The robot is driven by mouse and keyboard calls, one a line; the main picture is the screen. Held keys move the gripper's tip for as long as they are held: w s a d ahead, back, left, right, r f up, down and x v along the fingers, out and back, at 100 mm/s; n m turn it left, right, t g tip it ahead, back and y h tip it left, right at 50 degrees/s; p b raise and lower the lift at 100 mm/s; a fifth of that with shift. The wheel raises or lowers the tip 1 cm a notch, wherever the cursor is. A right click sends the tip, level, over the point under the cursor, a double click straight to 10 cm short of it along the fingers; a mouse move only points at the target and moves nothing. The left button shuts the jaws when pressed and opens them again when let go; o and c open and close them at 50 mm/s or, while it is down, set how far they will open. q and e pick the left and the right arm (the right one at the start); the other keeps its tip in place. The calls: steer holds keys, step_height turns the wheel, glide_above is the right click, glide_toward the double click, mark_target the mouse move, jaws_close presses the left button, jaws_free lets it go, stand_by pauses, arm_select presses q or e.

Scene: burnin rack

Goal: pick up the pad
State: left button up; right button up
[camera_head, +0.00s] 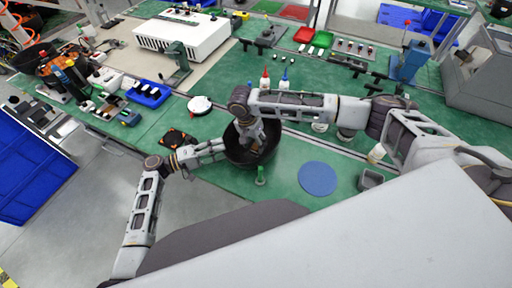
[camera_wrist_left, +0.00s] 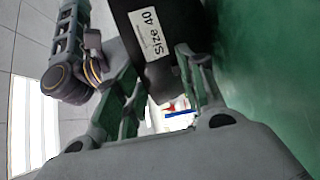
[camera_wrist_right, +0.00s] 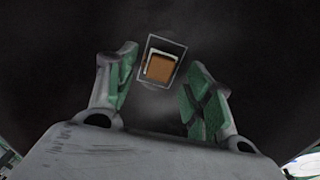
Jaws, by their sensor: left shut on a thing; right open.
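A small brown square pad (camera_wrist_right: 159,67) with a pale edge lies inside a dark round bin (camera_head: 236,152). My right gripper (camera_wrist_right: 162,60) is open above it, pointing down into the bin, with one finger on each side of the pad in the picture. I cannot tell how far above it the fingertips are. In the left wrist view, a black surface with a white "Size 40" label (camera_wrist_left: 148,35) is between the fingers of my left gripper (camera_wrist_left: 158,68). In the head view, that gripper is shut at the bin's left side. The pad is hidden in the head view.
A blue disc (camera_head: 318,178) and a small grey box (camera_head: 370,180) lie right of the bin. Bottles with red (camera_head: 265,80) and blue (camera_head: 284,82) caps stand behind my right arm. A round white thing (camera_head: 200,105) and an orange-black item (camera_head: 178,138) are to the left.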

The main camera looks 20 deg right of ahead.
steer(key=shift+d+f, duration=0.15)
steer(key=shift+f, duration=0.65)
steer(key=c, duration=0.7)
